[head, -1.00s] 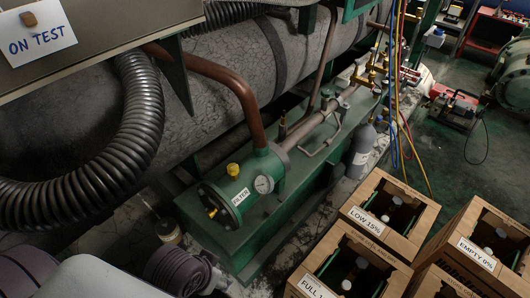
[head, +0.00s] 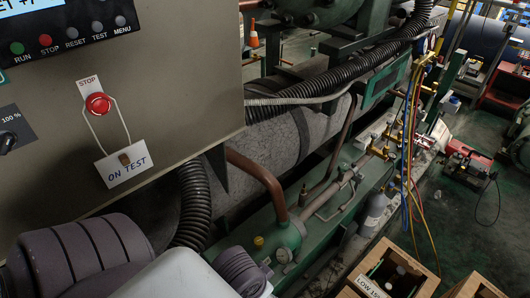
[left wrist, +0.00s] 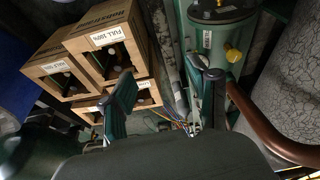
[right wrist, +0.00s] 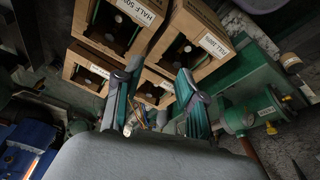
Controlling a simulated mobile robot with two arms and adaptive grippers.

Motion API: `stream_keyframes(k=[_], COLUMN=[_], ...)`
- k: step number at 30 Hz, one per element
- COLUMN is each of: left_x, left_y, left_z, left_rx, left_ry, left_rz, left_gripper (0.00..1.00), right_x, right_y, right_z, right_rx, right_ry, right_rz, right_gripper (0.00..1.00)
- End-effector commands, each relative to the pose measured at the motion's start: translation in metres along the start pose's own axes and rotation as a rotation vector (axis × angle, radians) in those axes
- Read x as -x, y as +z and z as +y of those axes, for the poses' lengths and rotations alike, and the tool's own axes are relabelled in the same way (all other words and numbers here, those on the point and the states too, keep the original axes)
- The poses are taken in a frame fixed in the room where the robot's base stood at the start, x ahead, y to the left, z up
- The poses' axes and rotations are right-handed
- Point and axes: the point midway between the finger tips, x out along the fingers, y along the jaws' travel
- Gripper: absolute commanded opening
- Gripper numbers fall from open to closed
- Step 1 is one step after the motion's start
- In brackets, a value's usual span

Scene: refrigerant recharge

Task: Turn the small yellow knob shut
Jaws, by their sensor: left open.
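The green filter housing (head: 289,234) lies low in the head view, with a yellow knob (head: 258,241) on top and a round gauge (head: 283,255) beside it. The left wrist view shows the housing from close by, with a yellow knob (left wrist: 233,52) on its side and a smaller yellow piece (left wrist: 220,3) at the top edge. The right wrist view shows a yellow knob (right wrist: 271,129) at the right. My left gripper (left wrist: 168,80) is open and empty, its right finger near the housing. My right gripper (right wrist: 157,80) is open and empty. Neither gripper shows in the head view.
A grey control panel (head: 190,90) with a red stop button (head: 97,103) fills the upper left. A copper pipe (head: 262,178) rises behind the housing. Wooden crates (head: 422,282) stand at lower right.

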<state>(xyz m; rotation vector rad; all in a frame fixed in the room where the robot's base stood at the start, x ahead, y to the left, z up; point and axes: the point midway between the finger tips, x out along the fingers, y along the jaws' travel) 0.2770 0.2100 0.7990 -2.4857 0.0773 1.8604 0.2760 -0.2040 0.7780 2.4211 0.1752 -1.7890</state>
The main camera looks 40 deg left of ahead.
Motion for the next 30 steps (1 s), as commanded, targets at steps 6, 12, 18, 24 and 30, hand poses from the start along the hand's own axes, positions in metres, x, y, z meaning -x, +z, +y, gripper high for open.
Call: stream_keyframes(k=[6, 12, 18, 24, 30], left_x=[0.053, 0.025, -0.011, -0.037, -0.047], left_y=[-0.038, -0.062, -0.087, -0.114, -0.132], left_z=[-0.013, -0.040, -0.079, -0.126, -0.158], left_rx=[0.199, 0.523, 0.921, 1.360, 1.674], left_ry=[-0.012, -0.046, -0.108, -0.185, -0.239], left_rz=[-0.045, -0.105, -0.155, -0.188, -0.202], left_gripper=[0.60, 0.60, 0.60, 0.60, 0.60], right_x=[0.015, -0.061, -0.142, -0.195, -0.210], right_y=[-0.011, 0.025, 0.095, 0.184, 0.247], right_z=[0.000, -0.005, -0.009, -0.011, -0.011], right_rx=[0.004, 0.011, 0.020, 0.032, 0.040], right_ry=[-0.005, -0.012, -0.017, -0.022, -0.024], right_rz=[-0.038, -0.078, -0.125, -0.171, -0.197], right_gripper=[0.40, 0.40, 0.40, 0.40, 0.40])
